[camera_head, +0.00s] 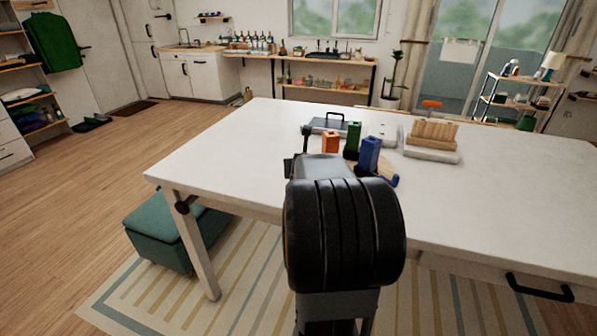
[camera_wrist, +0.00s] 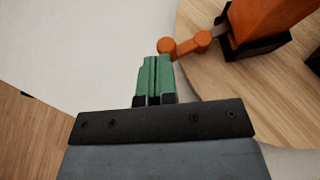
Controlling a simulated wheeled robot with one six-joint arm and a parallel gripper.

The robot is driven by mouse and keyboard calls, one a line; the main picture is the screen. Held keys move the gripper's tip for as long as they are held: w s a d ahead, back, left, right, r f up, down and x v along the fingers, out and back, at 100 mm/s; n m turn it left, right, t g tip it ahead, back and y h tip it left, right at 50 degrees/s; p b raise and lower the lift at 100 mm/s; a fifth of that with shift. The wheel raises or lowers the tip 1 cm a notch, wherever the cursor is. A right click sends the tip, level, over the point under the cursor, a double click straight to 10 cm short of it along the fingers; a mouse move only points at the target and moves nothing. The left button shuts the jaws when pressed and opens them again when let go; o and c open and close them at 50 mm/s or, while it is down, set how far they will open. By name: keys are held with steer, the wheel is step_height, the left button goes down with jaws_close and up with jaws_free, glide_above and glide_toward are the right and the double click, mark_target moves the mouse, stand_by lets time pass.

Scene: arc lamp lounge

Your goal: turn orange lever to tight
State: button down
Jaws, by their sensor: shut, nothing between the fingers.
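The orange lever (camera_wrist: 202,40) has a round knob at its left end. At its right end it meets a short metal shaft on an orange block (camera_wrist: 268,18) with a black base, on a round wooden board (camera_wrist: 205,75). The orange block (camera_head: 330,141) also shows in the head view, but its lever cannot be made out there. My gripper (camera_wrist: 157,58) has green fingers, shut together with nothing between them. Its tips are right at the knob; I cannot tell whether they touch it. My own arm hides the gripper in the head view.
A green block (camera_head: 353,138) and a blue block (camera_head: 368,155) with a blue lever stand close to the right of the orange block. A wooden rack (camera_head: 433,133) stands further right on the white table (camera_head: 235,150). The table's left part is clear.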

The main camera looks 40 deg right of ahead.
steer(key=shift+w+a, duration=0.1)
steer(key=shift+a, duration=0.1)
steer(key=shift+d, duration=0.2)
steer(key=shift+d, duration=0.1)
steer(key=shift+s+d, duration=0.25)
steer(key=shift+d, duration=0.4)
steer(key=shift+a, duration=0.1)
steer(key=a, duration=0.2)
steer(key=s+a, duration=0.1)
steer(key=a, duration=0.1)
steer(key=shift+a, duration=0.2)
steer(key=s+a+r+p, duration=0.2)
steer(key=a+r+p, duration=0.2)
steer(key=a, duration=0.3)
steer(key=shift+a+r, duration=0.4)
steer(key=shift+r, duration=0.05)
steer(key=shift+w+n, duration=0.1)
steer(key=shift+n, duration=0.2)
